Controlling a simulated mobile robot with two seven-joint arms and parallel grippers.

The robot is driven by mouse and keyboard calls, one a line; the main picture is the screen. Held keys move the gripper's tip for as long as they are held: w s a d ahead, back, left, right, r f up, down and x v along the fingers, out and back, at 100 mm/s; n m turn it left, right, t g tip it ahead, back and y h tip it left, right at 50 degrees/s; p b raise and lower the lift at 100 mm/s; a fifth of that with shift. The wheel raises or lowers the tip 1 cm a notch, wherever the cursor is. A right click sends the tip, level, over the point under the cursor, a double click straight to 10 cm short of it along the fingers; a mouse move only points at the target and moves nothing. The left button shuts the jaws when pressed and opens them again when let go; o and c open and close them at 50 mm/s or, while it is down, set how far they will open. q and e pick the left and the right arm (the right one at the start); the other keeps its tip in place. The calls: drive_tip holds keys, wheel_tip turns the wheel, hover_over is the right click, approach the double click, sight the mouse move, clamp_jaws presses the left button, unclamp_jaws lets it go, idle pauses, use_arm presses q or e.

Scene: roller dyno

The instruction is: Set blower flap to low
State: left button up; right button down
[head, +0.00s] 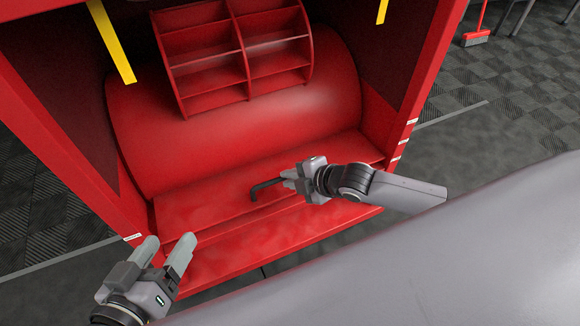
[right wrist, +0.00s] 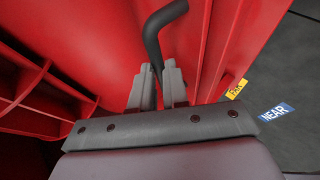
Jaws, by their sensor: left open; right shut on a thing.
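A black bent handle (head: 262,188) sticks out by the red panel (head: 205,203) at the foot of the red blower housing (head: 240,125). Which red panel is the flap is hard to tell. My right gripper (head: 288,178) is shut on the handle; in the right wrist view its fingers (right wrist: 157,88) close around the handle's lower part, and the bent end of the handle (right wrist: 160,30) rises beyond them. My left gripper (head: 169,246) is open and empty at the lower left, in front of the housing's left corner and apart from the handle.
A yellow label (right wrist: 237,89) and a blue NEAR label (right wrist: 277,113) sit at the housing's edge. Several small labels, one here (head: 404,141), line the right side wall. A red shelf rack (head: 240,48) stands above. A grey curved body (head: 440,260) fills the lower right.

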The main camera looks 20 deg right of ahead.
sight(282, 188)
drive_tip(key=shift+s+f, duration=0.2)
drive_tip(key=shift+f, duration=0.25)
drive_tip(key=shift+s+f, duration=0.2)
drive_tip(key=shift+f, duration=0.25)
drive_tip(key=shift+s+f, duration=0.2)
drive_tip(key=shift+f, duration=0.25)
use_arm(q)
drive_tip(key=shift+s+a+f, duration=0.1)
drive_tip(key=shift+s+a, duration=0.1)
drive_tip(key=shift+s, duration=0.4)
use_arm(e)
drive_tip(key=shift+s+f, duration=0.1)
drive_tip(key=shift+f, duration=0.1)
drive_tip(key=c, duration=1.1)
unclamp_jaws()
drive_tip(key=shift+f, duration=0.1)
use_arm(q)
drive_tip(key=shift+w, duration=0.2)
use_arm(e)
drive_tip(key=shift+r, duration=0.25)
use_arm(q)
drive_tip(key=shift+r, duration=0.2)
